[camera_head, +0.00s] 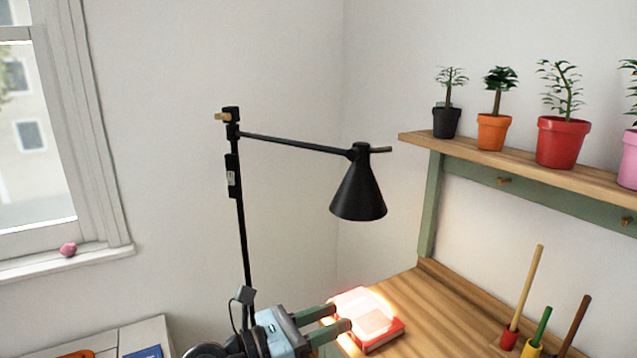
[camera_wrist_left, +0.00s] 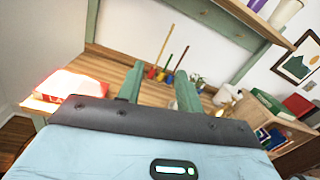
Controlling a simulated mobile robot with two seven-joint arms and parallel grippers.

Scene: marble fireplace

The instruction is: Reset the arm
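My left gripper (camera_head: 340,319) comes in at the bottom of the head view. Its two green fingers are apart with nothing held between them. They overlap the front-left edge of a red-covered book (camera_head: 390,338) in the picture; whether they touch it I cannot tell. In the left wrist view the fingers (camera_wrist_left: 160,88) also stand apart, and the book (camera_wrist_left: 78,84) lies to their left. A black floor lamp (camera_head: 358,192) shines down on the book. My right gripper is out of view.
A shelf (camera_head: 520,158) above carries several potted plants. A white cabinet (camera_head: 120,340) stands at lower left. The lamp pole (camera_head: 242,230) rises close behind my left arm.

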